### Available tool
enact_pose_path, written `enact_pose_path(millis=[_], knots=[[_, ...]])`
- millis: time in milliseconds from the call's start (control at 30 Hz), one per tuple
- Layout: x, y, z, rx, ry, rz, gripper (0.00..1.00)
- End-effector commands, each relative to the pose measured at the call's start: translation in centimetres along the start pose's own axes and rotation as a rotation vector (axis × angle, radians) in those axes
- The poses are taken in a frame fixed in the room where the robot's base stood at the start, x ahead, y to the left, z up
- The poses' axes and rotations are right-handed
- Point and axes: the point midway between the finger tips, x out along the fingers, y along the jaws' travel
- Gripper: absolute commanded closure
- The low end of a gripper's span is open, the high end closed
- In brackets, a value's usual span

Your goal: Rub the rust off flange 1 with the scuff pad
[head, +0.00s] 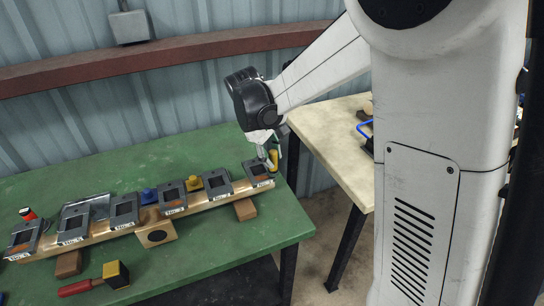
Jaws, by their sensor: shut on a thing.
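Several dark square flanges with white labels and brown, rust-like patches stand in a row along a tan rail (100,233) on the green table. The labels are too small to read, so I cannot tell which is flange 1. The rightmost flange (256,171) is just below and left of my gripper (269,155). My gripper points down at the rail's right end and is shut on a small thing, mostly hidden. A yellow piece (274,158) shows at the fingers; I cannot tell if it is the held thing or stands behind. I cannot identify the scuff pad for certain.
A red-handled tool with a yellow and black head (116,274) lies at the front of the green table (225,240). Blue (149,196) and yellow (194,183) knobs and a red can (27,214) stand behind the rail. A pale bench (335,140) stands right, across a gap.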

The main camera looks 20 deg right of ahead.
Motion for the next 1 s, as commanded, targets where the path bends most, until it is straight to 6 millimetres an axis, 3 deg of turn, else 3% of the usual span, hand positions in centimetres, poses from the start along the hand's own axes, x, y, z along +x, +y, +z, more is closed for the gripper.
enact_pose_path(millis=[533, 1000], knots=[[0.5, -0.2, -0.1, 0.0, 0.0, 0.0, 1.0], [-0.3, -2.1, -1.2, -0.001, 0.0, 0.0, 1.0]])
